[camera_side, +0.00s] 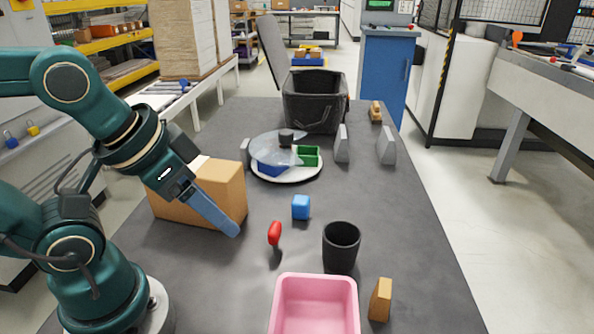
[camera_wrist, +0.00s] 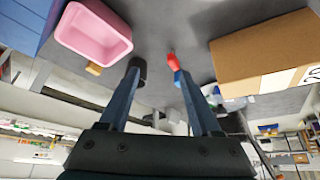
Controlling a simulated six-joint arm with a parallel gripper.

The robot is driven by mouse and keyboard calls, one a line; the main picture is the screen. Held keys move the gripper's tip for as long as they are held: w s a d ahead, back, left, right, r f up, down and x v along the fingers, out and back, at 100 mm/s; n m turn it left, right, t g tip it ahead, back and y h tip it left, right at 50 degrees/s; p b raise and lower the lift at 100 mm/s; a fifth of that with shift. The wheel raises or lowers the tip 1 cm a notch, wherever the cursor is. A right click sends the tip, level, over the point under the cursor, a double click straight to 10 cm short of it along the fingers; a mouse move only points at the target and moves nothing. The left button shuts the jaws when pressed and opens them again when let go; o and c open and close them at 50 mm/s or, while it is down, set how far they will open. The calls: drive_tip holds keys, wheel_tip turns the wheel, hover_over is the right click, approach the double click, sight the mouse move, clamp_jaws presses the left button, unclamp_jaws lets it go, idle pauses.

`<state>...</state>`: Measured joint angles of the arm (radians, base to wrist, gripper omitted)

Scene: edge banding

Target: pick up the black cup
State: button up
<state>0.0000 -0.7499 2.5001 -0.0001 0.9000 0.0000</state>
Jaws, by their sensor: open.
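The black cup (camera_side: 341,248) stands upright on the dark grey table, mouth up, right of centre in the side view. My gripper (camera_side: 234,231) is to its left in the side view, in front of the cardboard box and apart from the cup. In the wrist view, my gripper's two fingers (camera_wrist: 158,76) are spread with nothing between their tips. The cup (camera_wrist: 138,64) shows there just beyond the left fingertip, which partly hides it.
A pink bin (camera_side: 316,279), a wooden block (camera_side: 381,300), a red object (camera_side: 275,233) and a blue cube (camera_side: 301,207) surround the cup. A cardboard box (camera_side: 230,192) stands beside my gripper. Behind are a round plate (camera_side: 288,178), grey uprights (camera_side: 342,144) and a black crate (camera_side: 314,103).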

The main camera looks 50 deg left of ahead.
drive_tip(key=o, duration=0.4)
drive_tip(key=shift+c, duration=0.2)
